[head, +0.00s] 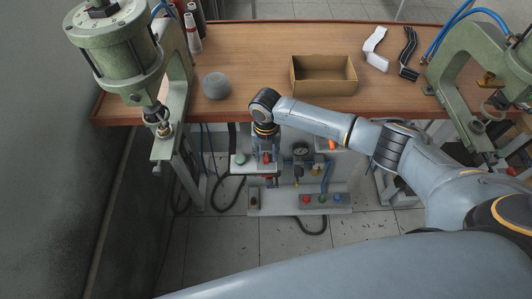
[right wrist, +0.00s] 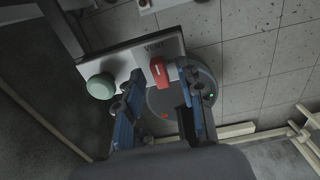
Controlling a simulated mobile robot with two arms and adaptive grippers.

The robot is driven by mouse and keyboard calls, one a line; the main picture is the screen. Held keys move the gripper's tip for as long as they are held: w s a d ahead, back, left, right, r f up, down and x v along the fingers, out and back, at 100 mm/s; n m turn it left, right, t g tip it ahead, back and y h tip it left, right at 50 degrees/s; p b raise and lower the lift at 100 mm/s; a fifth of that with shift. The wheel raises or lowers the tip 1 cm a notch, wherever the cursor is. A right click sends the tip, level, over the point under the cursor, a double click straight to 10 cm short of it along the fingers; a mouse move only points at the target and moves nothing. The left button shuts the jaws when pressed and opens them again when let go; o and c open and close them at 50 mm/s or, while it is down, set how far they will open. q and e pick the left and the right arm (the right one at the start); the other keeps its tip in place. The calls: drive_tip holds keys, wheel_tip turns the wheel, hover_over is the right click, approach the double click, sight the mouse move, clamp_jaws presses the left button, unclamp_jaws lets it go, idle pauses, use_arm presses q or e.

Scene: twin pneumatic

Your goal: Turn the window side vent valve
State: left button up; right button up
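The vent panel (right wrist: 128,62), marked VENT, carries a red valve handle (right wrist: 159,73) and a round green button (right wrist: 101,86). In the head view the panel (head: 240,168) hangs below the table's front edge, left of the middle, with its green button (head: 240,159) showing. My right gripper (right wrist: 158,80) is open, with one finger on each side of the red handle; I cannot tell whether either touches it. In the head view my right gripper (head: 266,155) points down at the panel, partly hidden by my wrist. My left gripper is not in view.
Another unit with an orange handle (head: 332,145) is to the right, past a gauge (head: 301,150). A lower shelf (head: 275,200) holds coloured buttons. A cardboard box (head: 323,76) and grey round object (head: 216,86) sit on the table (head: 250,50), between two green presses (head: 125,45).

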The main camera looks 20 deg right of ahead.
sight(266, 157)
wheel_tip(266, 157, up, 12)
idle(0.6)
